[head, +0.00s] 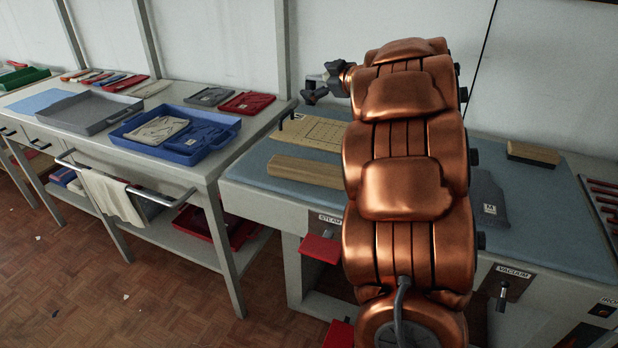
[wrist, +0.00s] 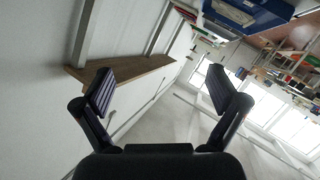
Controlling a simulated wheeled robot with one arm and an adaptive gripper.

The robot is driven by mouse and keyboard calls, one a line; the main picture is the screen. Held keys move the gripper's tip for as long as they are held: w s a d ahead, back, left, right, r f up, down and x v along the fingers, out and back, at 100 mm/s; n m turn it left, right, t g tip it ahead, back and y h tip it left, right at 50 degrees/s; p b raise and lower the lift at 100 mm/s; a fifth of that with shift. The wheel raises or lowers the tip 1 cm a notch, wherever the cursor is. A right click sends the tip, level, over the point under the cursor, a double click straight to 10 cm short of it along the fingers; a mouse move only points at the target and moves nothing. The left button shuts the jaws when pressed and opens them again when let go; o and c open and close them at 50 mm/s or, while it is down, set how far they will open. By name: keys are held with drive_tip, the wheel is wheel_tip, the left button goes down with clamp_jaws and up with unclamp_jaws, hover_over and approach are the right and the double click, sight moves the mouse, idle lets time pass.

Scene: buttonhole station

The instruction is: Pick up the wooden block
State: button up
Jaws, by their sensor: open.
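A long light-brown wooden block (head: 305,171) lies flat on the blue pad of the pressing table in the head view, left of my arm. A second, shorter wooden piece (head: 533,153) with a dark underside lies at the back right of the same table. My gripper (head: 316,86) is small in the head view, raised near the wall, above and behind the long block. In the wrist view my gripper (wrist: 160,80) has its two fingers wide apart with nothing between them. My arm covers the middle of the table.
A tan ruled board (head: 313,133) lies behind the long block. A grey M-marked piece (head: 488,200) lies right of my arm. A blue tray (head: 178,134) and a grey tray (head: 88,112) stand on the left table. A wooden board (wrist: 125,78) shows against the wall in the wrist view.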

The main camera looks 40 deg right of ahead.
drive_tip(key=s+f+n+g+y+b, duration=0.25)
drive_tip(key=s+f+y, duration=0.3)
drive_tip(key=f, duration=0.45)
drive_tip(key=g+y, duration=0.2)
drive_tip(key=g, duration=0.1)
approach(310, 165)
drive_tip(key=shift+w+a+f+m, duration=0.25)
drive_tip(key=shift+w+a+m, duration=0.1)
drive_tip(key=shift+w, duration=0.25)
drive_tip(key=shift+a+f, duration=0.15)
drive_tip(key=shift+x, duration=3.7)
drive_tip(key=c, duration=1.6)
